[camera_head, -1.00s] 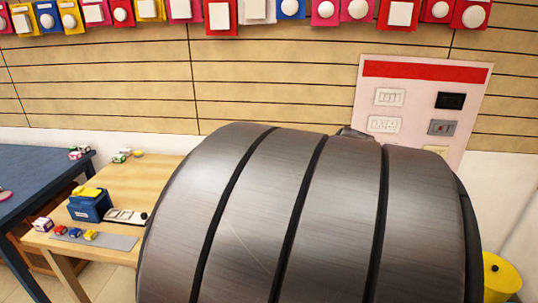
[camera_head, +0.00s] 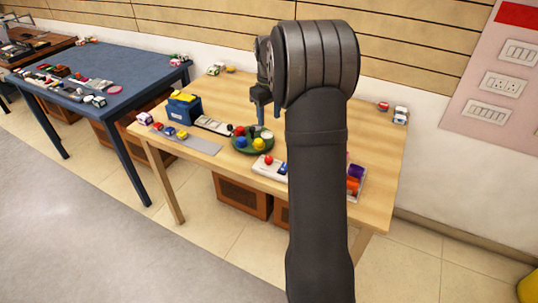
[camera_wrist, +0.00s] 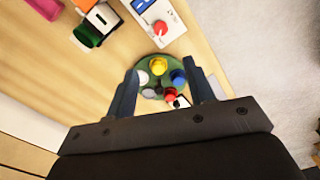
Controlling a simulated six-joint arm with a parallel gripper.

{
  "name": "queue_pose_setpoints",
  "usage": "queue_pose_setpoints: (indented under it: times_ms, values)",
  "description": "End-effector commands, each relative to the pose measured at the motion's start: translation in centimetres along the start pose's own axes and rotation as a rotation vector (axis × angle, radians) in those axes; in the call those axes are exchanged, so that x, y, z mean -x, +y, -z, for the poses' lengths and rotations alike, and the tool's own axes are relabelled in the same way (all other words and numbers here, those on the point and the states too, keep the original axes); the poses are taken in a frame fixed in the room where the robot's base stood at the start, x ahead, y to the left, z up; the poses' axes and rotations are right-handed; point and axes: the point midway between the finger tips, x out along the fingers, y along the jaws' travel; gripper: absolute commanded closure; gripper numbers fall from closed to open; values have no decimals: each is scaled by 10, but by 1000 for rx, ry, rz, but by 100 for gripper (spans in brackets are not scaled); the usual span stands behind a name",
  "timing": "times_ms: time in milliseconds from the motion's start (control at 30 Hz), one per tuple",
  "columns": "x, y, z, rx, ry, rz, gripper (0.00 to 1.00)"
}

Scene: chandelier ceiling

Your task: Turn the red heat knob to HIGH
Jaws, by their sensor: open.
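The red heat knob (camera_head: 268,160) sits on a white panel box (camera_head: 264,168) near the front edge of the wooden table, partly behind my arm. In the wrist view the red knob (camera_wrist: 161,29) is at the top, on the white panel (camera_wrist: 172,40) beside a blue label. My gripper (camera_head: 264,108) is above the table, partly hidden by my wrist. In the wrist view my gripper (camera_wrist: 165,88) is open and empty, with its fingers framing a green plate of coloured balls. The knob is beyond the fingertips, apart from them.
The green plate (camera_head: 237,148) stands left of the panel. A blue box (camera_head: 184,112) and a grey strip (camera_head: 200,144) are farther left. A tray of coloured items (camera_head: 357,182) is right of my arm. A blue table (camera_head: 125,75) stands left. The wooden table's back is mostly clear.

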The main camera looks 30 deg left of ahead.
Motion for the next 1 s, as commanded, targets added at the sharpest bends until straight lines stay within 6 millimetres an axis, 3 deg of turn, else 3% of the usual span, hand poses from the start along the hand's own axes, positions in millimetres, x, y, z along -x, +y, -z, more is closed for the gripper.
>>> queue_pose_setpoints:
  times_ms: [167, 800, 1000]
  values:
    - [-16, -2, 2, 9, -4, 1, 51]
    - [-148, -2, 0, 5, -4, 2, 51]
    - [-169, -1, 1, 4, -1, 0, 51]
